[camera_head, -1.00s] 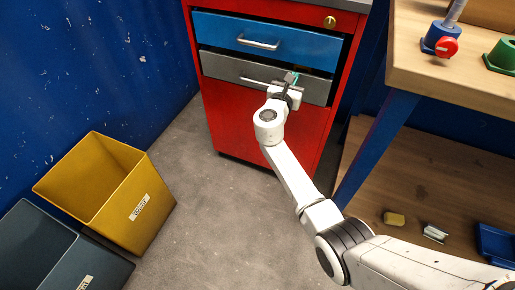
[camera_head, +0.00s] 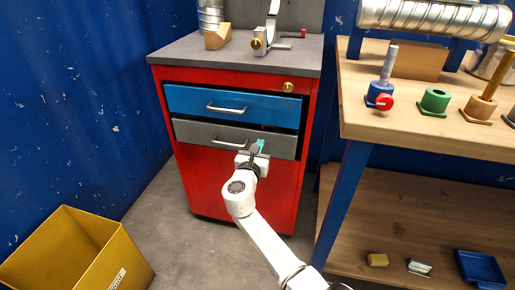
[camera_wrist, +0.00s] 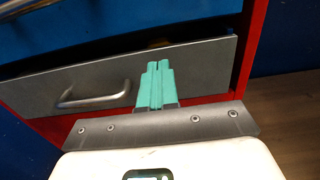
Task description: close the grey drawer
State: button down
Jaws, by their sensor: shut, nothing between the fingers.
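The grey drawer (camera_head: 200,132) is the lower of two drawers in the red cabinet (camera_head: 190,186). It stands slightly out, with a dark gap above its front. In the wrist view, the grey drawer front (camera_wrist: 197,70) has a curved metal handle (camera_wrist: 92,95) left of my fingers. A yellowish thing shows partly in the gap behind its top edge. My gripper (camera_head: 261,146) is at the right part of the drawer front, right of the handle. Its teal fingers (camera_wrist: 155,82) are shut together and empty, pointing at the front; I cannot tell whether they touch it.
The blue drawer (camera_head: 262,106) is directly above the grey one. A wooden workbench (camera_head: 420,137) with a blue leg (camera_head: 342,200) stands close on the right. A yellow bin (camera_head: 112,262) stands on the floor at the left. Floor between bin and cabinet is clear.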

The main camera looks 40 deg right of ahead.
jog(key=p+v, duration=0.2)
jog(key=v, duration=0.7)
jog(key=shift+a, duration=0.3)
jog(key=shift+s+f, duration=0.1)
jog(key=s+d+f+m+g+y, duration=0.2)
jog(key=s+f+m+g, duration=0.25)
jog(key=s+m, duration=0.4)
jog(key=s+d+f+m+g+y, duration=0.1)
jog(key=s+f+m+g+y, duration=0.2)
jog(key=s+f+m, duration=0.5)
jog(key=s+a+m+g+y, duration=0.1)
jog(key=s+a+m+y, duration=0.4)
jog(key=s, duration=0.5)
jog(key=s+a+m+g+y, duration=0.1)
jog(key=s+a+m+y, duration=0.4)
jog(key=s, duration=0.6)
notch_tip(320, 180, up, 22)
jog(key=p, duration=2.2)
jog(key=shift+w+a+n+h, duration=0.3)
jog(key=shift+w+a+n, duration=0.05)
jog(key=shift+w+n, duration=0.1)
jog(key=shift+f, duration=0.15)
